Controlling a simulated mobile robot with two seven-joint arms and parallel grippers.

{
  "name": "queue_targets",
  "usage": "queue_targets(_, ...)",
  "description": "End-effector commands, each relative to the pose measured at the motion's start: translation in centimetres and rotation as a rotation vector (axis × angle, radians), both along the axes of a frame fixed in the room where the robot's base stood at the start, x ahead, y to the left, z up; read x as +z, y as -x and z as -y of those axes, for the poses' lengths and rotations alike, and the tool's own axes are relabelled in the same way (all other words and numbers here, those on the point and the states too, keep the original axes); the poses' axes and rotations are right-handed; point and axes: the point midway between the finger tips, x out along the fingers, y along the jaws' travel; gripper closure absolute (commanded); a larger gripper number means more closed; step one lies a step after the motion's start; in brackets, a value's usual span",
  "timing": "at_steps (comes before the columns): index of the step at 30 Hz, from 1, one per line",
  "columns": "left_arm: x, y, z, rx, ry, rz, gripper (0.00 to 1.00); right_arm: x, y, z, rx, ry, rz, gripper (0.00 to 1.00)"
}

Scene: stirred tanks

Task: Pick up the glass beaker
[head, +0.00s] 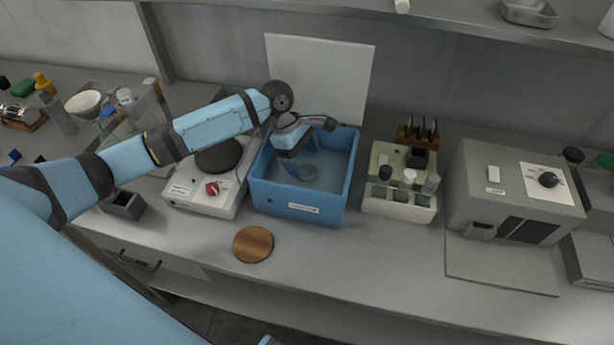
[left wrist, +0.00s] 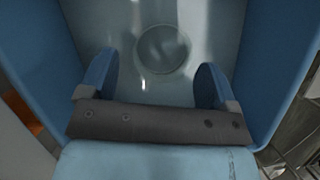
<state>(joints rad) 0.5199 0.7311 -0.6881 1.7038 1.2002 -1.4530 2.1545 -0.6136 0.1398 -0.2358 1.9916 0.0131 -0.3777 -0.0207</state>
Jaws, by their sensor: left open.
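The glass beaker (left wrist: 162,50) shows in the left wrist view as a clear round outline, inside the blue tub. In the head view a faint clear round shape (head: 308,172) in the tub appears to be it, partly beside my gripper. The blue tub (head: 298,206) stands on the bench. My left gripper (head: 297,165) reaches down into the tub. In the left wrist view its two blue fingers (left wrist: 153,88) are spread apart with nothing between them, and the beaker lies just beyond their tips. My right gripper is not in view.
A hotplate (head: 198,196) stands left of the tub, and a rack of capped bottles (head: 398,204) right of it. A round wooden disc (head: 253,244) lies in front. A grey instrument (head: 510,195) stands farther right. The tub's walls surround my gripper closely.

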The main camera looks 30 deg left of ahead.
Motion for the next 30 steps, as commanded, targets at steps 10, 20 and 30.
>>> queue_targets(10, -4.3, 0.4, 1.5, 0.0, 0.0, -0.001, 0.17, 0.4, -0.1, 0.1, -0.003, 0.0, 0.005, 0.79)
queue_targets(20, -4.4, 0.4, 1.5, 0.0, 0.0, 0.0, 0.42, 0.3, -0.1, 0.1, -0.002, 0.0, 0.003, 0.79)
queue_targets(30, -4.4, 0.4, 1.5, -0.001, 0.0, 0.0, 0.72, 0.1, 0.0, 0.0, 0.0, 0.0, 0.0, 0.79)
